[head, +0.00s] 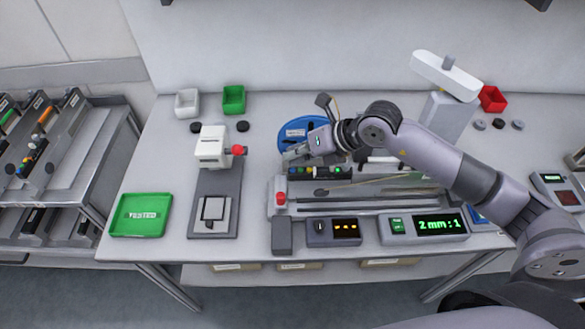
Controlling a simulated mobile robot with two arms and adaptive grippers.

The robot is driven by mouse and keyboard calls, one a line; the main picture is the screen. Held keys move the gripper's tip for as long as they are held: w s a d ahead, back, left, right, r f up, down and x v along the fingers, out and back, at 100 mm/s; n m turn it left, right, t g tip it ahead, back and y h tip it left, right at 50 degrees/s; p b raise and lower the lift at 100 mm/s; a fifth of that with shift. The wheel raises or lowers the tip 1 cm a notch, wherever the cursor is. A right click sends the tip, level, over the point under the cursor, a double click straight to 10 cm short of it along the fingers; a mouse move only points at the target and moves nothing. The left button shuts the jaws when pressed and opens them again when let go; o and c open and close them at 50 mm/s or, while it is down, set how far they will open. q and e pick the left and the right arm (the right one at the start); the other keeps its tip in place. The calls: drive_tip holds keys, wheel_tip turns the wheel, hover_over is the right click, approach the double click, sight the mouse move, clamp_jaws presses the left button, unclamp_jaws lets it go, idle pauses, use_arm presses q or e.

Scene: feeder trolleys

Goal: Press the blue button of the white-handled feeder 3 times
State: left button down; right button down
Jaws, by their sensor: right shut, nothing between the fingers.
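A feeder (350,202) lies in the middle of the table, with a white bar (384,168) on its upper side, partly behind my right arm. A row of small coloured buttons (304,170) and a lit green display sits at its left upper part. A blue button seems to be at the row's left end, but it is too small to be sure. My right gripper (291,153) is shut and empty, just above and behind the left end of that row. I cannot tell whether it touches anything. My left gripper is out of view.
A blue reel (298,130) lies behind the gripper. A white press-like device (212,150) and a green tray (140,215) stand left. Display boxes (333,231) (425,225) line the front edge. Trolleys with more feeders (45,150) stand far left.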

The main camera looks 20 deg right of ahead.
sight(295, 169)
drive_tip(key=shift+f, duration=0.1)
idle(0.8)
drive_tip(key=shift+f+b, duration=0.35)
drive_tip(key=shift+b, duration=0.1)
drive_tip(key=shift+f+b, duration=0.3)
idle(0.4)
drive_tip(key=shift+r, duration=0.1)
drive_tip(key=shift+r+p, duration=0.45)
drive_tip(key=shift+r, duration=0.25)
wheel_tip(295, 169, up, 5)
drive_tip(key=p, duration=0.3)
idle(2.0)
